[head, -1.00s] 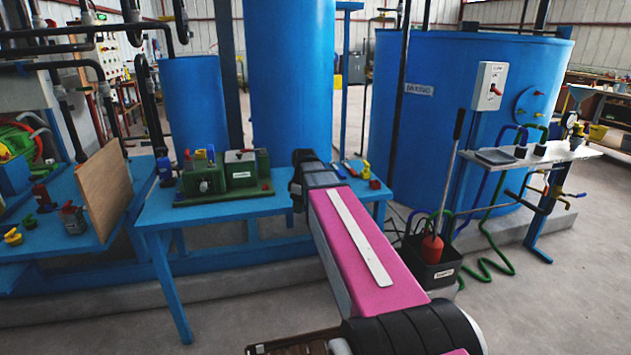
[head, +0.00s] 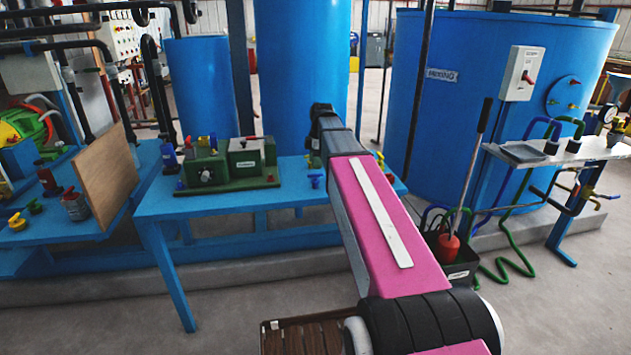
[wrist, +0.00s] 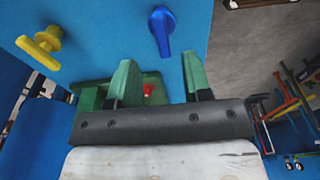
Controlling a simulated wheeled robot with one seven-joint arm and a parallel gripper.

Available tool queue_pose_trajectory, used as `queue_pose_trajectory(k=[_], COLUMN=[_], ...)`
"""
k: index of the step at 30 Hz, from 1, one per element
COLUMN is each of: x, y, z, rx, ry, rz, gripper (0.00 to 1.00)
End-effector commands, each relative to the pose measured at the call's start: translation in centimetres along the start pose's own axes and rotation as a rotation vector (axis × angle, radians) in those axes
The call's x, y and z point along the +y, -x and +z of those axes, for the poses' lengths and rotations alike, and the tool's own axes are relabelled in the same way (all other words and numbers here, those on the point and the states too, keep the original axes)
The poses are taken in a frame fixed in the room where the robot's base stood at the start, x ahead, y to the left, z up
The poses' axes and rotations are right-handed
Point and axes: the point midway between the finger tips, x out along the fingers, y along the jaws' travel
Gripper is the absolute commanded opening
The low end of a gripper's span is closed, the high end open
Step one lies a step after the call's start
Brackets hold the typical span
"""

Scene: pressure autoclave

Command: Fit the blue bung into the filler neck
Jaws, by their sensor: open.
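A blue piece with a rounded head and narrow tail, which looks like the bung (wrist: 162,30), is on the blue table top beyond my fingertips in the wrist view. A small blue piece, likely the same one, also shows left of my arm in the head view (head: 316,181). My gripper (wrist: 158,74) is open, with two green fingertips apart and nothing between them. In the head view my arm hides the fingertips. A green machine (head: 207,172) stands on the table; I cannot make out which part of it, if any, is the filler neck.
A yellow T-handled piece (wrist: 40,46) is on the table left of the blue piece. The blue table (head: 235,206) has clear space along its front. A wooden board (head: 103,180) leans at its left. A black bin (head: 462,270) stands right of it.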

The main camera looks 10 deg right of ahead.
Motion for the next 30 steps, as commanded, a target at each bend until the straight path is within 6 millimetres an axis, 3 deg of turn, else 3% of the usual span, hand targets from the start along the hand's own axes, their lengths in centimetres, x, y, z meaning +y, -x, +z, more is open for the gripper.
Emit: queue_pose_trajectory(k=[8,18,25,29,30], x=[-0.2,-0.3,-0.3,-0.3,-0.3], y=[-1.8,-5.6,-5.7,-5.7,-5.7], z=[0.1,0.3,0.3,0.3,0.3], rx=[0.0,0.0,0.0,0.0,0.0], ry=[-0.001,-0.002,-0.002,-0.002,-0.002], rz=[-0.001,0.0,0.001,0.001,0.001], gripper=[0.45,0.45,0.45,0.03,0.0])
